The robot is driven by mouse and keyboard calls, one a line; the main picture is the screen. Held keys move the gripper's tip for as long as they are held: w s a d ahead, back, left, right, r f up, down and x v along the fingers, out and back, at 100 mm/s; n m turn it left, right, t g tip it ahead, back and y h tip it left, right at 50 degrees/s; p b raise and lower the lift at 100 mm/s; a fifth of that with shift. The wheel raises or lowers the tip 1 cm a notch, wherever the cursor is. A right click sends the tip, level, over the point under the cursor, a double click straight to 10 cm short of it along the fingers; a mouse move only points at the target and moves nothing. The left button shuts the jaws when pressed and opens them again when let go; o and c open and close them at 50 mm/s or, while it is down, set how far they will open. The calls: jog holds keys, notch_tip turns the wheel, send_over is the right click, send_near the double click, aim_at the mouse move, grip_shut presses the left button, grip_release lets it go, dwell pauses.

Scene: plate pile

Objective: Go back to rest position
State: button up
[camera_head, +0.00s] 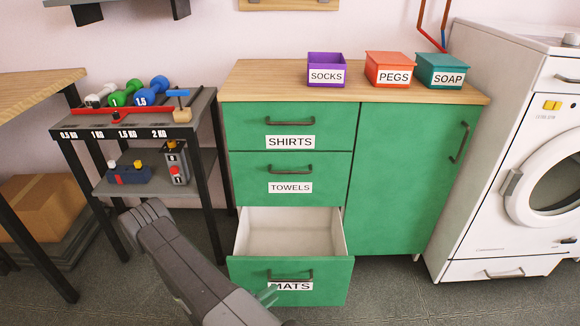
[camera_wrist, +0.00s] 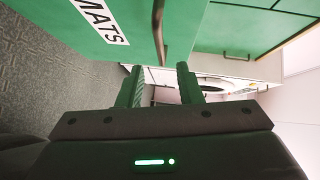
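My gripper shows at the front of the bottom drawer in the head view (camera_head: 268,295), low and close to the MATS label. In the wrist view my gripper (camera_wrist: 160,84) has its two fingers apart with nothing between the tips. The MATS drawer (camera_head: 290,230) is pulled out and its visible inside is empty. Its dark handle (camera_head: 290,277) shows above the label, and in the wrist view the handle (camera_wrist: 159,30) lies just beyond the fingers. I cannot tell whether they touch.
The green cabinet (camera_head: 400,190) has closed SHIRTS (camera_head: 250,125) and TOWELS (camera_head: 250,180) drawers. A dark rack with dumbbells (camera_head: 125,95) stands left and a washing machine (camera_head: 520,160) right. Three labelled boxes stand on the cabinet top. Floor (camera_head: 440,305) is clear at lower right.

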aim_at(290, 280)
jog(key=b+x, duration=0.1)
jog(key=x, duration=0.7)
jog(key=shift+w+d+b, duration=0.25)
jog(key=shift+d+b, duration=0.1)
jog(key=shift+b, duration=0.05)
jog(key=shift+w, duration=0.2)
